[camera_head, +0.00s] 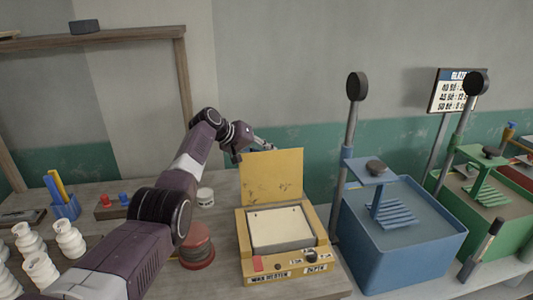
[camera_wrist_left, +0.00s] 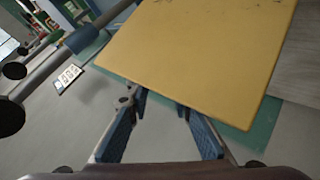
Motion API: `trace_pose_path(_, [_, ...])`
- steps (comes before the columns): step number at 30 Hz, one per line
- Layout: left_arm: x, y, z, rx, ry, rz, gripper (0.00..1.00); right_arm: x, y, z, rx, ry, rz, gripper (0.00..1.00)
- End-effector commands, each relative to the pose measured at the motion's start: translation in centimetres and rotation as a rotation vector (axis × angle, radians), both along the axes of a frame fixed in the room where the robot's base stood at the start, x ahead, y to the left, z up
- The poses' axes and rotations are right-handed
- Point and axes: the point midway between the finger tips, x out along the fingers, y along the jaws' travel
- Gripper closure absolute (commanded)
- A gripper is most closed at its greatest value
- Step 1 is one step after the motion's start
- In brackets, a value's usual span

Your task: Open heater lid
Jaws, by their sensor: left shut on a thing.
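The wax heater (camera_head: 284,262) is a yellow box on the bench with a pale, open well (camera_head: 280,228). Its flat yellow lid (camera_head: 272,178) stands upright at the back edge, so the heater is open. My left gripper (camera_head: 266,146) is at the lid's top edge, partly hidden behind it. In the left wrist view the lid (camera_wrist_left: 205,50) fills the upper right, and the blue fingers of my left gripper (camera_wrist_left: 163,98) meet its edge, shut on it; the exact contact is hard to see. My right gripper is not in view.
A blue basin (camera_head: 405,245) with a post stands close right of the heater, and a green basin (camera_head: 495,215) is beyond it. A red-based round stand (camera_head: 197,250), a small white jar (camera_head: 205,197) and several white bottles (camera_head: 68,240) are at left. A wall is behind.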

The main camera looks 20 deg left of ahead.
Motion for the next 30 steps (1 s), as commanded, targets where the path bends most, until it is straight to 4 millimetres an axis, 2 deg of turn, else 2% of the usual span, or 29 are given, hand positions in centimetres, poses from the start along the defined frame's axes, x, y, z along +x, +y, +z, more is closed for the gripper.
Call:
trace_pose_path(1, [-0.12, 0.19, -0.72, 0.001, 0.010, 0.006, 1.00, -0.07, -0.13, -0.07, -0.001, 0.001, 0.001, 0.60])
trace_pose_path(12, [-0.29, 0.18, -1.18, 0.002, 0.020, 0.006, 1.00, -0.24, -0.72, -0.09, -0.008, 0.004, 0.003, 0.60])
trace_pose_path(13, [-0.30, 0.18, -1.21, 0.002, 0.021, 0.005, 0.78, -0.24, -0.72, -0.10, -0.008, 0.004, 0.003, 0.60])
trace_pose_path(17, [-0.35, 0.15, -1.28, 0.002, 0.022, 0.004, 0.64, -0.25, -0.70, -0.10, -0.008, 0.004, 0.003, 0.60])
trace_pose_path(30, [-0.21, 0.01, -0.76, 0.000, 0.014, 0.001, 0.63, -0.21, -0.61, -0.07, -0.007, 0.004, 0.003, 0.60])
